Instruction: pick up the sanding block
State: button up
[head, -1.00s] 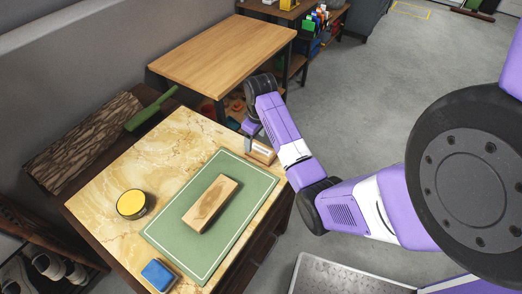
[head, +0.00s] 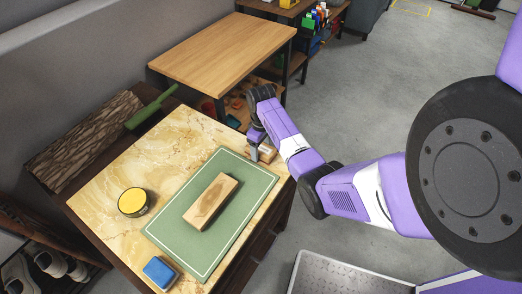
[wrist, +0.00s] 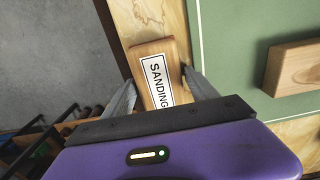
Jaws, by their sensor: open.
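The sanding block (wrist: 157,75) is a small wooden block with a white label reading "SANDING". It lies on the marble-like top near the far right corner, beside the green mat. In the head view the sanding block (head: 267,154) is partly hidden by my gripper (head: 259,149). In the wrist view my gripper (wrist: 160,92) is open, with one finger on each side of the block's near end. I cannot tell whether either finger touches it.
A larger wooden block (head: 211,201) lies on the green mat (head: 175,225). A yellow-topped tin (head: 133,202) and a blue block (head: 160,272) are on the bare marble-like top (head: 110,185). A wooden table (head: 222,50) stands behind.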

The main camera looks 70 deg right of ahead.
jog(key=c, duration=1.2)
jog(key=shift+r, duration=0.15)
notch_tip(320, 180, up, 12)
notch_tip(320, 180, up, 6)
jog(key=p, duration=0.5)
send_over(261, 147)
jog(key=shift+a+r+p, duration=0.1)
jog(key=shift+r+p, duration=0.8)
jog(key=shift+p, duration=0.15)
